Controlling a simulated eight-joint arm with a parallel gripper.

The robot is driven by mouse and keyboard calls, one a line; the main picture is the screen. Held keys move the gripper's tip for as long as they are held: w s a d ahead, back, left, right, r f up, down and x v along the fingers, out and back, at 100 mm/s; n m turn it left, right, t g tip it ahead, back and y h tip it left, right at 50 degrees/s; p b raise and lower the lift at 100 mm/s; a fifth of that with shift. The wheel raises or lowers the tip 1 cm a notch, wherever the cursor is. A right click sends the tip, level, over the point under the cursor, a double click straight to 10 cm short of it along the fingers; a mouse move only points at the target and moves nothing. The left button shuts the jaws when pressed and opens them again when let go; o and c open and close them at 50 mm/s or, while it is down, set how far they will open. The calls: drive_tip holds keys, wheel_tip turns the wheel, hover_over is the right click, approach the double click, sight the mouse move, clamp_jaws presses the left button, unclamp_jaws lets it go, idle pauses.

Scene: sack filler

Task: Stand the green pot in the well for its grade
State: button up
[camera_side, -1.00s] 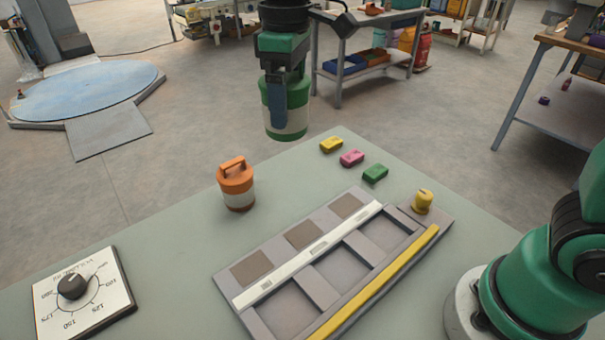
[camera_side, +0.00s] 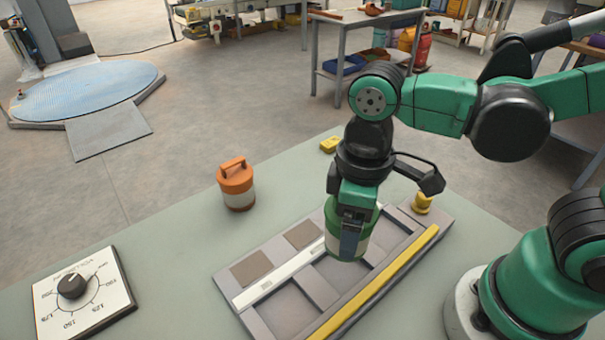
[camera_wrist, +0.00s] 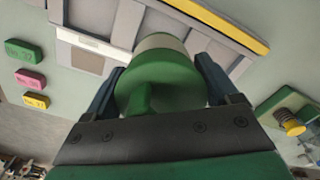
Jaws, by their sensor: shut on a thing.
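My gripper (camera_side: 350,243) is shut on the green pot (camera_side: 361,243), which has a green top and a pale band. The pot is roughly upright over the middle of the grey tray (camera_side: 232,277), which has a row of square wells. It hides most of the middle well, and I cannot tell whether its base is above the well or inside it. The left well (camera_side: 284,312) is empty. In the wrist view the green pot (camera_wrist: 160,88) sits between both fingers of my gripper (camera_wrist: 160,85), with the tray (camera_wrist: 200,45) beyond it.
An orange-topped pot (camera_side: 237,186) stands left of the tray. A dial plate (camera_side: 105,293) lies front left. A yellow knob (camera_side: 422,203) is at the tray's right end, and a yellow bar (camera_side: 380,281) runs along its near edge. Green (camera_wrist: 24,50), pink (camera_wrist: 30,79) and yellow (camera_wrist: 36,100) blocks lie behind.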

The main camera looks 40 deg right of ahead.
drive_tip(key=shift+f, duration=2.5)
drive_tip(key=shift+f, duration=0.7)
drive_tip(key=o, duration=1.1)
drive_tip(key=shift+r, duration=4)
drive_tip(key=w+d+r+m+t, duration=0.2)
drive_tip(key=w+d+m+t, duration=0.4)
drive_tip(key=d, duration=0.3)
drive_tip(key=shift+d+m+t, duration=0.4)
drive_tip(key=shift+t, duration=0.2)
